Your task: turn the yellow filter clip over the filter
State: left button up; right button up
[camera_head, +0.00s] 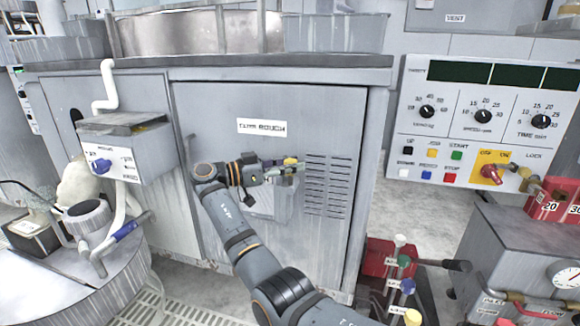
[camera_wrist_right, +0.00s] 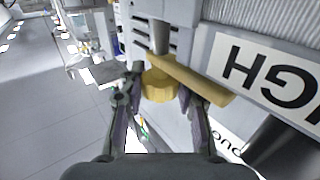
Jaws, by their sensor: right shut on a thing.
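The yellow filter clip shows in the right wrist view as a flat bar (camera_wrist_right: 190,78) with a round yellow hub (camera_wrist_right: 158,88) beside it. My right gripper (camera_wrist_right: 160,98) has its fingers on both sides of the hub and is shut on the clip. In the head view the right gripper (camera_head: 284,170) is at the grey cabinet front, with a bit of the yellow clip (camera_head: 291,161) at its fingertips. A pale grey housing (camera_head: 262,203), perhaps the filter's, sits just below and behind the gripper, partly hidden. My left gripper is not in view.
A grey cabinet door (camera_head: 215,120) with a label (camera_head: 262,127) and vent slots (camera_head: 328,185) is behind the gripper. A control box (camera_head: 125,150) stands left. A red rack with colored handles (camera_head: 405,262) and a control panel (camera_head: 480,120) are on the right.

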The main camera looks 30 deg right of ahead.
aim_at(290, 160)
dwell(0.3)
jog(key=o, duration=1.2)
jog(key=shift+c, duration=0.2)
notch_tip(290, 160, up, 10)
